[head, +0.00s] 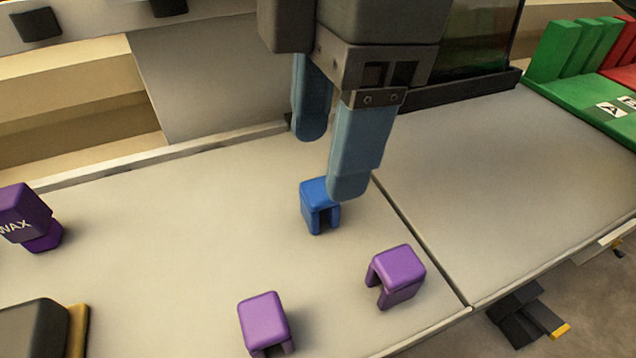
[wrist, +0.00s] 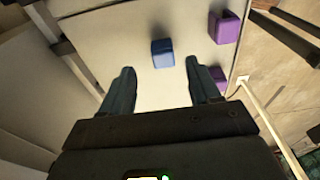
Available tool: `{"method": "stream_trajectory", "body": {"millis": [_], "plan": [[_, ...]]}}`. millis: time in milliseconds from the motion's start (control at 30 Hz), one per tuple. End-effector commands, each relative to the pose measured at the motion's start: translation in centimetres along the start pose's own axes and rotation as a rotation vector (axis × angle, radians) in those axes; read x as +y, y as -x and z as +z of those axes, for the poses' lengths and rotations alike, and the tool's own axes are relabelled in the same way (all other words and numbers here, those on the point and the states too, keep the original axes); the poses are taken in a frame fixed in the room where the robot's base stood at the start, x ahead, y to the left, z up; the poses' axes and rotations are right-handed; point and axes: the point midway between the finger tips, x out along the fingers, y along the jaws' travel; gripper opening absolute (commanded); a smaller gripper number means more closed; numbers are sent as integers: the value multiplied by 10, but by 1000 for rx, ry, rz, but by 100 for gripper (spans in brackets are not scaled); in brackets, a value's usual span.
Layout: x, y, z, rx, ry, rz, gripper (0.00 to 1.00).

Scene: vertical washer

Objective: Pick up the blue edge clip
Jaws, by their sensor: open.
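The blue edge clip (head: 316,203) stands on the pale table top, its slot facing down, in the middle of the head view. In the wrist view the blue clip (wrist: 162,53) lies beyond the fingertips, roughly between their lines. My gripper (head: 330,165) is open and empty, its two blue-grey fingers pointing down. In the head view the nearer finger's tip overlaps the clip's upper right edge; whether they touch cannot be told. The wrist view shows both fingers of my gripper (wrist: 161,72) spread apart with a gap before the clip.
Two purple clips (head: 397,274) (head: 265,321) stand nearer the front edge. A purple WAX block (head: 27,216) is at the left, a black and tan object (head: 35,328) at lower left. A green rack (head: 585,90) stands at the far right. The right table section is clear.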

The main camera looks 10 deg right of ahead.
Motion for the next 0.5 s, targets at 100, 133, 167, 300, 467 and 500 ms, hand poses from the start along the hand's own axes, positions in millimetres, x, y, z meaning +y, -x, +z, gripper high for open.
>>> {"method": "stream_trajectory", "body": {"millis": [100, 133, 167, 300, 467, 500], "plan": [[-1, -11, 0, 1, -1, -1, 62], [-2, -14, -1, 1, -1, -2, 62], [-3, -18, -1, 1, 0, -2, 62], [-5, -40, -2, 2, 0, -1, 62], [-4, -54, -2, 3, -1, 0, 62], [-4, -55, -2, 3, -1, 0, 62]]}}
